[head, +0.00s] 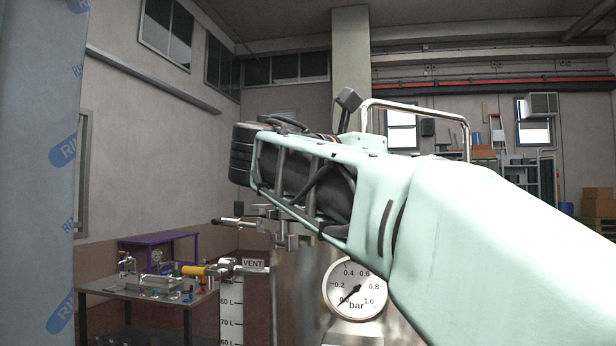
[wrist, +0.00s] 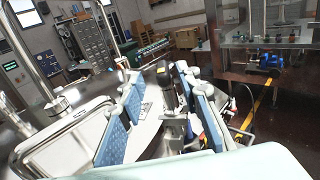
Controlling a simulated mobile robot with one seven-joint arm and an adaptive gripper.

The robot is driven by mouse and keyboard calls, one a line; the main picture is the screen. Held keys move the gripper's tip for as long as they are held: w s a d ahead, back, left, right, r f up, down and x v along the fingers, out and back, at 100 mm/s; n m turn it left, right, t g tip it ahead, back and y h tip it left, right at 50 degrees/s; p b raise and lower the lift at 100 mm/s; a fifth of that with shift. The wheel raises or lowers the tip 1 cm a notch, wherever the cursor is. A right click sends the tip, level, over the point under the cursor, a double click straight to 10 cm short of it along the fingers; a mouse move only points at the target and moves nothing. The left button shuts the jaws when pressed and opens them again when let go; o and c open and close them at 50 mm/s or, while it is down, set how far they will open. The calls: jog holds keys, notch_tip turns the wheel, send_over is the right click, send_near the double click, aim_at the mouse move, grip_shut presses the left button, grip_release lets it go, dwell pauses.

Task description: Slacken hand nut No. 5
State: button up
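In the wrist view my gripper (wrist: 160,93) has its blue-padded fingers spread apart, on the left and right of an upright part with a black top and metal stem (wrist: 168,92). This may be a hand nut on its bolt; no number is readable, and I cannot tell whether a finger touches it. In the head view my pale green arm crosses in front of a metal vessel (head: 288,290) and hides much of its top. The fingers are not clearly visible there. A clamp-like metal fitting with a rod (head: 232,222) shows below my arm.
The vessel carries a pressure gauge (head: 356,288), a VENT label (head: 253,263) and a litre scale (head: 231,315). A chrome loop handle (head: 420,104) rises behind my arm. A bench with equipment (head: 150,288) stands at the left, near a film-wrapped column (head: 50,150).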

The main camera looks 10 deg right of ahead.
jog(key=x, duration=1)
jog(key=shift+d+p, duration=0.35)
jog(key=shift+d, duration=0.05)
jog(key=shift+c, duration=0.4)
grip_shut()
